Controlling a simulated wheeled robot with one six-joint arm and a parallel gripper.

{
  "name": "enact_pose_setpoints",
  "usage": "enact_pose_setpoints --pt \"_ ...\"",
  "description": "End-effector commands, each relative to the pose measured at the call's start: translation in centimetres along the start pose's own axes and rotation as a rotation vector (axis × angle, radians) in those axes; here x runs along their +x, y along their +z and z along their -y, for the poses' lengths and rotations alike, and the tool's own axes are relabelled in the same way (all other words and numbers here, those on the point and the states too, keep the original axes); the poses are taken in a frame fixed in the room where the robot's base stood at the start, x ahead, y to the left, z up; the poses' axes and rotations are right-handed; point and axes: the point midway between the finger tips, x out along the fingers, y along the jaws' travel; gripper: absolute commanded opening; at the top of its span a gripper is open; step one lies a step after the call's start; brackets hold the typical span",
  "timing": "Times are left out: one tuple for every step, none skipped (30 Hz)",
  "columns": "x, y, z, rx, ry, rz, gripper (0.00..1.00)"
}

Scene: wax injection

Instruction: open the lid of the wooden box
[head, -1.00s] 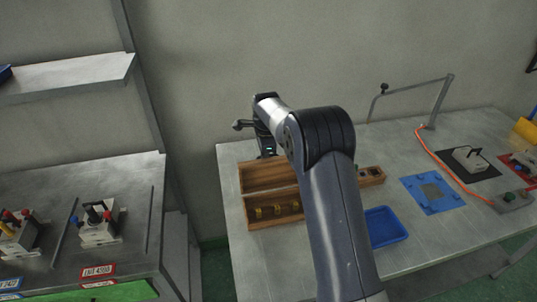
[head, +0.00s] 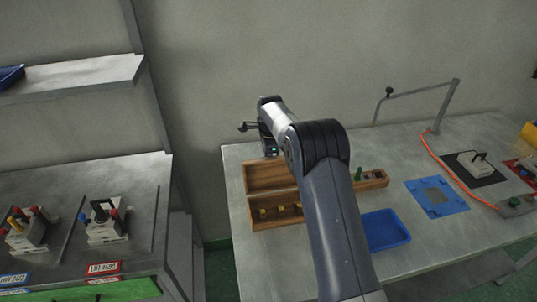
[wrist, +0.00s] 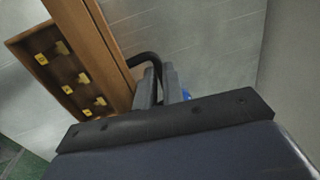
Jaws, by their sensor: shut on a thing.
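The wooden box (head: 252,213) stands on the grey table, with yellow pieces inside it. Its lid (head: 265,176) is swung up and back, so the inside is open to view. The wrist view shows the box's open inside at upper left, and the lid as a brown board (wrist: 101,45) beside it. A black curved handle (wrist: 146,57) runs from the lid's edge to my gripper (wrist: 160,80). My gripper is shut on this handle. In the head view my gripper (head: 269,148) is at the lid's far edge, and my arm hides the box's right part.
A wooden block (head: 374,181) with a green piece lies right of the box. A blue tray (head: 385,230) is in front of it. A blue mat (head: 437,197), an orange cable (head: 452,177) and a metal frame (head: 440,105) are further right. A wall rises behind the table.

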Motion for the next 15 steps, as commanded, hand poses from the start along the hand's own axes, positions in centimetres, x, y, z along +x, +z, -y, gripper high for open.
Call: enact_pose_setpoints --pt "-0.29 -0.13 0.98 0.002 -0.038 -0.001 0.00" --pt "-0.29 -0.14 0.98 0.002 -0.038 -0.001 0.10" --pt "-0.29 -0.14 0.97 0.002 -0.038 -0.001 0.14" --pt "-0.27 -0.14 0.97 0.002 -0.038 -0.001 0.16" --pt "-0.25 -0.13 0.95 0.002 -0.037 -0.001 0.18" --pt "-0.21 -0.13 0.93 0.002 -0.036 -0.001 0.22" --pt "-0.18 -0.13 0.91 0.002 -0.036 -0.001 0.24" --pt "-0.14 -0.13 0.89 0.001 -0.035 -0.001 0.27" --pt "-0.11 -0.13 0.86 0.001 -0.034 -0.001 0.30" --pt "-0.07 -0.13 0.84 0.001 -0.034 -0.001 0.31" --pt "-0.04 -0.13 0.82 0.001 -0.033 -0.001 0.31" --pt "0.00 -0.13 0.78 0.001 -0.032 -0.001 0.31" --pt "0.04 -0.13 0.76 0.001 -0.031 -0.001 0.31" --pt "0.07 -0.12 0.74 0.000 -0.030 -0.001 0.31" --pt "0.11 -0.12 0.71 0.000 -0.029 -0.001 0.31"
